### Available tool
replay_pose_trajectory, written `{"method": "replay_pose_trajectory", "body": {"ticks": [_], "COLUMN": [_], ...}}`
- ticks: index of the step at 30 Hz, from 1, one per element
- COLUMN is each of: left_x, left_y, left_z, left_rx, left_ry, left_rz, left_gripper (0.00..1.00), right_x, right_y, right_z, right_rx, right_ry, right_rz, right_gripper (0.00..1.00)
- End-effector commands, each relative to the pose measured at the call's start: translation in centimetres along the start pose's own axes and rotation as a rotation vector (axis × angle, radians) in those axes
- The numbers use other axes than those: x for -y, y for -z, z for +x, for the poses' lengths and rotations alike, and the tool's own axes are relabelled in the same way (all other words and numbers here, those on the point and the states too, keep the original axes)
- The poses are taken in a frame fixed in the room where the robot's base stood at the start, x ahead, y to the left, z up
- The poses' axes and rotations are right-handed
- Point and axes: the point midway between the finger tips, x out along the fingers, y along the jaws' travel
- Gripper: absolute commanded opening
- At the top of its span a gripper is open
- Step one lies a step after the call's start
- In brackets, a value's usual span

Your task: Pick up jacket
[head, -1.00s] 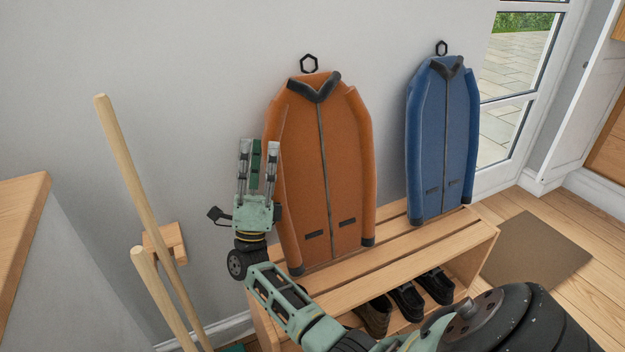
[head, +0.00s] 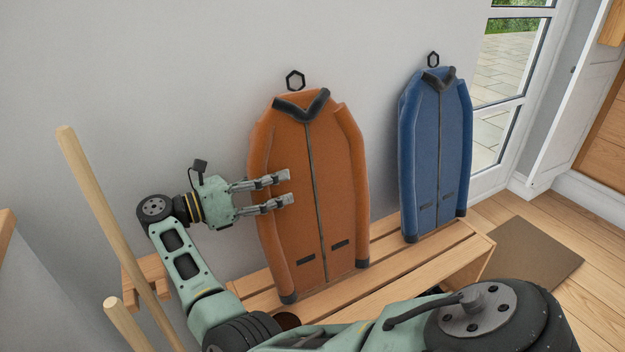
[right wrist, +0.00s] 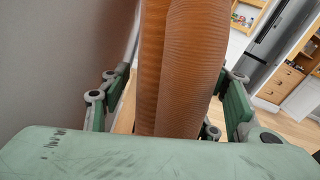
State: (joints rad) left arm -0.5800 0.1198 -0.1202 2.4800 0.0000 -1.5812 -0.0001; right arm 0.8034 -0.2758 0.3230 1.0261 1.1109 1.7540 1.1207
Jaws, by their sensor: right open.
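An orange jacket (head: 335,190) with a dark collar stands upright against the wall above the bench, a black hexagonal loop at its top. A blue jacket (head: 436,150) of the same form is to its right. My right gripper (head: 284,188) is open at the left sleeve of the orange jacket, fingers pointing right across it. In the right wrist view, the orange jacket (right wrist: 185,70) stands between the two open fingers, which are apart from each other. I cannot tell whether either finger touches it. My left gripper is not in view.
A slatted wooden bench (head: 385,262) is below the jackets. Wooden poles (head: 105,215) lean beside a small wooden wall block (head: 147,272) at the left. A brown mat (head: 530,255) lies on the floor before the glass door (head: 497,110).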

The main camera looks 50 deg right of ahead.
Motion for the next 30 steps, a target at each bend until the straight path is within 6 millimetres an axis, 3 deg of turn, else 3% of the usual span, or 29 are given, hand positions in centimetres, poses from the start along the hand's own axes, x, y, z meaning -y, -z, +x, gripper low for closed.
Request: {"method": "replay_pose_trajectory", "body": {"ticks": [12,21,30], "left_x": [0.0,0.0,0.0], "left_y": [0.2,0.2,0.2], "left_z": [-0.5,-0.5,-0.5], "left_rx": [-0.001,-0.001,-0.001], "left_ry": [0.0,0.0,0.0], "left_rz": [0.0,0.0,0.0], "left_gripper": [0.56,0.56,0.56], "right_x": [0.1,0.0,0.0], "right_y": [0.3,0.4,0.3], "right_z": [4.8,5.2,5.1], "right_rx": [0.003,0.003,0.003], "right_ry": [0.001,-0.001,-0.001], "right_rz": [0.001,0.0,0.0], "right_gripper": [0.56,0.55,0.29]}}
